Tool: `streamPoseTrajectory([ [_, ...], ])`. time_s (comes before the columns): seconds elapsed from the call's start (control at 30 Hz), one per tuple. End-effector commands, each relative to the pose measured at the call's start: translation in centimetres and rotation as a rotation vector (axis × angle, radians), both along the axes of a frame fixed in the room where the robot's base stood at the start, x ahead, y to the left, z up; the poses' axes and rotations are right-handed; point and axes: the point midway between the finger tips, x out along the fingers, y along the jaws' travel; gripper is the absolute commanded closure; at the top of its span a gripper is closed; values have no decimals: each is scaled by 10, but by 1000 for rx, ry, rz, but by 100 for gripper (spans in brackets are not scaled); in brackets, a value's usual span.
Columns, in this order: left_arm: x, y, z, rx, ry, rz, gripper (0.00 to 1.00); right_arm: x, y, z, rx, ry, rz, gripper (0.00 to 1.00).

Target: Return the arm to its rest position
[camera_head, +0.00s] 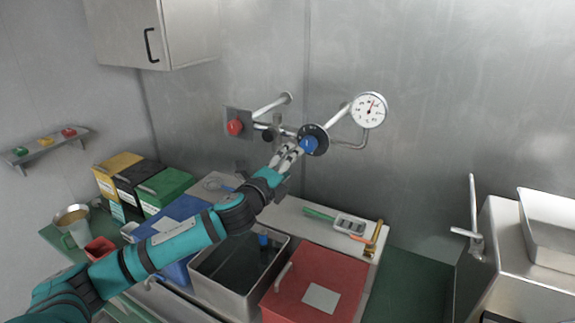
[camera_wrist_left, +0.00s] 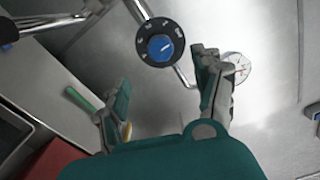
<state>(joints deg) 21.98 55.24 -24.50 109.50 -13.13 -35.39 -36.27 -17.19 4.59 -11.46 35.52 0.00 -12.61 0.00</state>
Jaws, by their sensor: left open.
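My left arm reaches in from the lower left of the head view. Its left gripper (camera_head: 288,155) is up by the wall, close to a black dial with a blue centre knob (camera_head: 309,145). In the left wrist view the gripper (camera_wrist_left: 163,88) has its two fingers spread wide with nothing between them. The blue knob (camera_wrist_left: 160,48) shows beyond the fingertips there, apart from them. My right gripper is in neither view.
A round white gauge (camera_head: 369,110) and a red knob (camera_head: 235,127) sit on wall pipes beside the dial. Below the arm are a metal basin (camera_head: 215,280), a red-lidded box (camera_head: 335,275) and coloured boxes (camera_head: 165,187). A metal machine (camera_head: 520,260) stands at right.

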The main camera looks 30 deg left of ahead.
Motion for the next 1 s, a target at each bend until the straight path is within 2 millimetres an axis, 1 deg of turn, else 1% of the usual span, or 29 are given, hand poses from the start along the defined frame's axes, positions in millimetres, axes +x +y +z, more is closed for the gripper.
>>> streamPoseTrajectory([
  [0.47, -1, 0, 0, 0, 0, 1, 32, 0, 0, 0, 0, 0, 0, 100],
  [0.57, -3, -4, -8, -26, 14, 3, 32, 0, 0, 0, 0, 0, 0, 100],
  [0.67, -14, -19, -37, -129, 66, 16, 32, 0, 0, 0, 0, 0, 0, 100],
  [0.77, -41, -45, -88, -323, 170, 60, 32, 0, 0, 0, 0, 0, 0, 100],
  [0.8, -57, -55, -112, -416, 224, 91, 32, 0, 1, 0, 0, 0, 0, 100],
  [0.87, -84, -71, -145, -564, 308, 150, 32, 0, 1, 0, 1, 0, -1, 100],
  [0.9, -104, -81, -166, -659, 363, 196, 32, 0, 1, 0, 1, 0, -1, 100],
  [0.97, -137, -94, -194, -795, 448, 275, 32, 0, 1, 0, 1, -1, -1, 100],
  [1.0, -159, -102, -211, -879, 501, 331, 32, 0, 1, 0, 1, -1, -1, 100],
])
